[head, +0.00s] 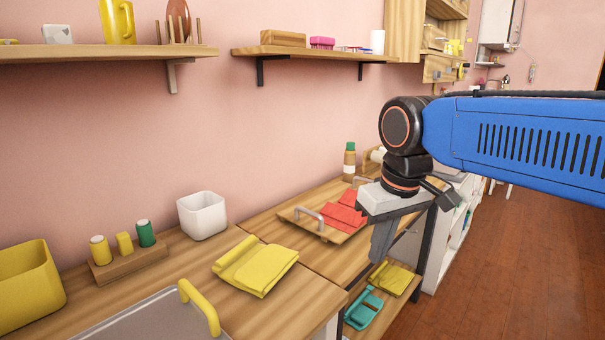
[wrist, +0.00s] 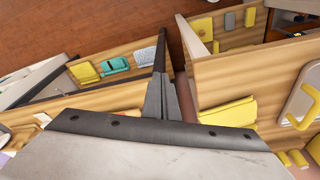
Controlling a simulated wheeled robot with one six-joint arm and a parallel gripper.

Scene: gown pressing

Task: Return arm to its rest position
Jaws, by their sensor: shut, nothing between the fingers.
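My gripper (head: 381,246) hangs pointing down at the end of my blue arm, right of the wooden counter (head: 318,256) in the head view. Its grey fingers are together and empty; they also show at the middle of the wrist view (wrist: 161,95). A folded yellow cloth (head: 256,266) lies on the near counter, left of my gripper and apart from it. Folded red cloths (head: 345,216) lie on a wooden board with a grey handle (head: 306,215), just left of my gripper. Part of the counter behind my wrist is hidden.
A grey plate with a yellow handle (head: 204,308), a white bin (head: 202,216), a yellow bin (head: 28,286) and a rack of spools (head: 129,263) stand left. A lower shelf holds a teal item (head: 363,309) and yellow cloth (head: 391,278). Open floor (head: 500,270) lies right.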

